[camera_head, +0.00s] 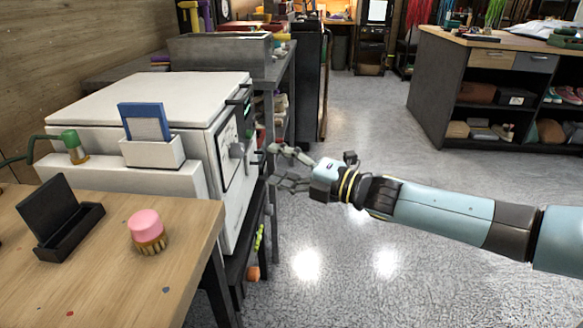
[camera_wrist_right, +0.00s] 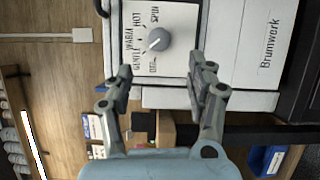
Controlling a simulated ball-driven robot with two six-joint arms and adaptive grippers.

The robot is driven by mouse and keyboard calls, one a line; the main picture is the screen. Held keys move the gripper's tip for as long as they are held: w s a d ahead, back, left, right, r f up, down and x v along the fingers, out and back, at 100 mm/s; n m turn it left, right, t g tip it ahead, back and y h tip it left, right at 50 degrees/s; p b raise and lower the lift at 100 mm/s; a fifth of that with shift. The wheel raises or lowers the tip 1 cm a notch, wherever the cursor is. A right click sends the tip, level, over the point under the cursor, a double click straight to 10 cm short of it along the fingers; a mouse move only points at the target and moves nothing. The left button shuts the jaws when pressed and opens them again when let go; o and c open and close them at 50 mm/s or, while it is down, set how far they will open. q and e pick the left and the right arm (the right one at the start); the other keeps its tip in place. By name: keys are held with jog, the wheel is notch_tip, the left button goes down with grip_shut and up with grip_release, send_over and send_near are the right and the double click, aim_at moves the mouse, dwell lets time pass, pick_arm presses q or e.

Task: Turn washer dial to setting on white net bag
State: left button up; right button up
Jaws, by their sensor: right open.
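The washer (camera_head: 165,95) is a white box at the left in the head view. Its grey dial (camera_head: 238,150) sits on the side panel facing my right gripper. In the right wrist view the round dial (camera_wrist_right: 158,39) is ringed by sideways labels that read OFF, GENTLE, WARM, HOT and SPIN. A pale mark shows on the knob, but its exact setting is hard to tell. My right gripper (camera_head: 272,166) is open and empty, just right of the dial and apart from it. Its fingers also show in the wrist view (camera_wrist_right: 163,78), spread below the dial. I see no white net bag.
A wooden table (camera_head: 110,290) at front left holds a pink-topped brush (camera_head: 147,230) and a black stand (camera_head: 60,218). A dark shelf unit (camera_head: 430,85) is at the right. The middle floor is clear.

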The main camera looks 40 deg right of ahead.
jog(key=shift+v, duration=1.5)
jog(key=s+a+f+m+g+h, duration=0.1)
jog(key=s+f+m+g+h, duration=0.45)
jog(key=f, duration=0.95)
jog(key=s+f+m+g, duration=0.2)
jog(key=s+f+m, duration=0.4)
jog(key=s+f, duration=0.75)
jog(key=s+a+f+m+g, duration=0.2)
jog(key=s+f, duration=0.3)
jog(key=s, duration=0.3)
jog(key=s+a+f+m+g, duration=0.2)
jog(key=s+f+m+g, duration=0.2)
jog(key=s, duration=0.5)
jog(key=s+a+f+m+g, duration=0.3)
jog(key=s+f+m, duration=0.1)
jog(key=s+f, duration=0.3)
jog(key=shift+s+f, duration=0.25)
jog(key=shift+s, duration=0.4)
jog(key=shift+h, duration=0.25)
